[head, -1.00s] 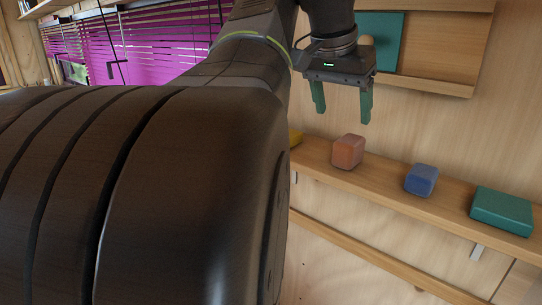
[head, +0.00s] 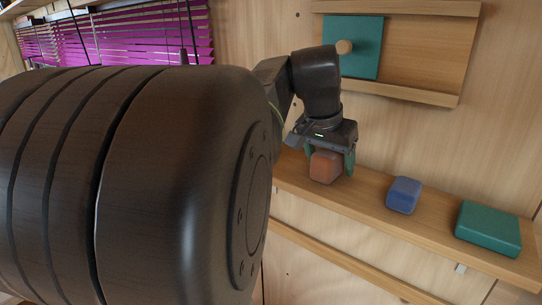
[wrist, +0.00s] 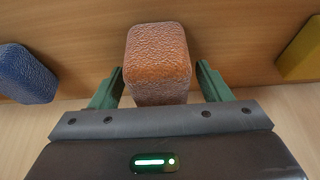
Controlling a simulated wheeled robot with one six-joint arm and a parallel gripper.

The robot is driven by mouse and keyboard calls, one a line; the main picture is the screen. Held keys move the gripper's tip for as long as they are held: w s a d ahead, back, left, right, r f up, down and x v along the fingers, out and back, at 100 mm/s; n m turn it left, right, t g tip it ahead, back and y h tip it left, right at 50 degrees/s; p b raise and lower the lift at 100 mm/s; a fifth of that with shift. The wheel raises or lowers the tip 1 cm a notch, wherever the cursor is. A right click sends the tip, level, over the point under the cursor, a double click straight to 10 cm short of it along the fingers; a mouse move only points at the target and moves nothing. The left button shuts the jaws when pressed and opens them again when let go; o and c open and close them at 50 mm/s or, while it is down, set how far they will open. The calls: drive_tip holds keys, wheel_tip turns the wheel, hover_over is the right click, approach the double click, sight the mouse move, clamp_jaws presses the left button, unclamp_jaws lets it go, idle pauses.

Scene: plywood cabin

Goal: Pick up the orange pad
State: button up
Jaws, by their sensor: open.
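The orange pad (head: 326,167) is a small rounded block with a rough surface, standing on the wooden shelf. It also shows in the wrist view (wrist: 158,62), at the top middle. My gripper (head: 331,163) is down at the pad, its green fingers on either side of it. In the wrist view my gripper (wrist: 158,84) is open, with the pad between the fingers and a narrow gap showing on each side. The pad's lower end is partly hidden behind my gripper in the wrist view.
A blue block (head: 403,195) and a larger green block (head: 488,228) stand on the same shelf (head: 366,199) to the right. A yellow block (wrist: 302,52) is at the wrist view's right edge. A green panel with a round knob (head: 353,47) is on the wall rack above.

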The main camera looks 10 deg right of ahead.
drive_tip(key=c, duration=1.1)
drive_tip(key=shift+o, duration=0.2)
